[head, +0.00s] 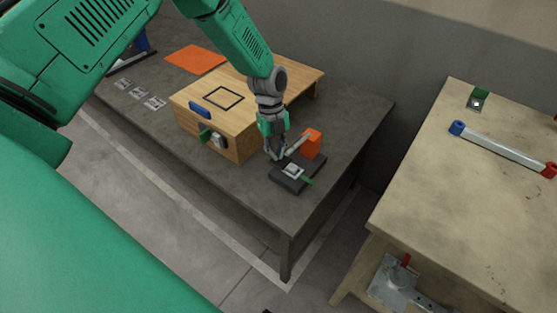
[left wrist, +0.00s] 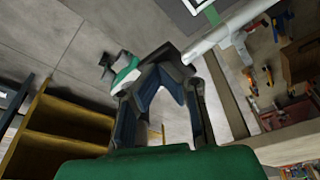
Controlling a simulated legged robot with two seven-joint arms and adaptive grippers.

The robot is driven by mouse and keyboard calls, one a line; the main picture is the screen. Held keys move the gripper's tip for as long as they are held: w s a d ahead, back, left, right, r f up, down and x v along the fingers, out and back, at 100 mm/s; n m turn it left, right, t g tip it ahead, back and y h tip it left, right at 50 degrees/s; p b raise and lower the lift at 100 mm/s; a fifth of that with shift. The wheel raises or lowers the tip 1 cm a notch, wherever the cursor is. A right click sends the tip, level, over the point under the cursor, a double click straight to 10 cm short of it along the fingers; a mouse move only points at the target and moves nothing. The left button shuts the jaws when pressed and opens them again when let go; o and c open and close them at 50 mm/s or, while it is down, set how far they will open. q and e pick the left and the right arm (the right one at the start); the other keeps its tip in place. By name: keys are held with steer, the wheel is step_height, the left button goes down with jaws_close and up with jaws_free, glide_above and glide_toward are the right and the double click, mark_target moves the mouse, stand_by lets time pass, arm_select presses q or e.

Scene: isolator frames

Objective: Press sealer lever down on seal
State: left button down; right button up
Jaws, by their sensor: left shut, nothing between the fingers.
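The sealer stands near the front right corner of the dark table in the head view. It has a black base (head: 283,184), an orange block (head: 313,143) at its back and a grey lever (head: 297,144) reaching left from the block, tilted. A small silver seal piece with a green strip (head: 292,171) lies on the base. My left gripper (head: 275,156) is shut and empty, pointing down beside the lever's free end. Whether it touches the lever I cannot tell. In the left wrist view the fingers (left wrist: 165,76) are close together, and a pale bar, seemingly the lever (left wrist: 218,36), passes close by.
A wooden box (head: 245,95) with a blue handle stands left of the sealer. An orange sheet (head: 195,59) and several small metal pieces (head: 138,95) lie farther left. A separate beige bench (head: 480,190) stands right, across a gap.

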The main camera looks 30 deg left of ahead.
arm_select(q)
steer(key=b+x, duration=0.2)
steer(key=x, duration=0.1)
steer(key=shift+w+a, duration=0.15)
steer(key=shift+a, duration=0.05)
steer(key=shift+r, duration=0.15)
steer(key=w+a, duration=0.1)
steer(key=a+r, duration=0.1)
steer(key=shift+w+a, duration=0.3)
steer(key=shift+w, duration=0.1)
steer(key=v, duration=1.1)
steer(key=shift+w+r, duration=0.2)
steer(key=shift+r, duration=0.2)
steer(key=shift+a, duration=0.1)
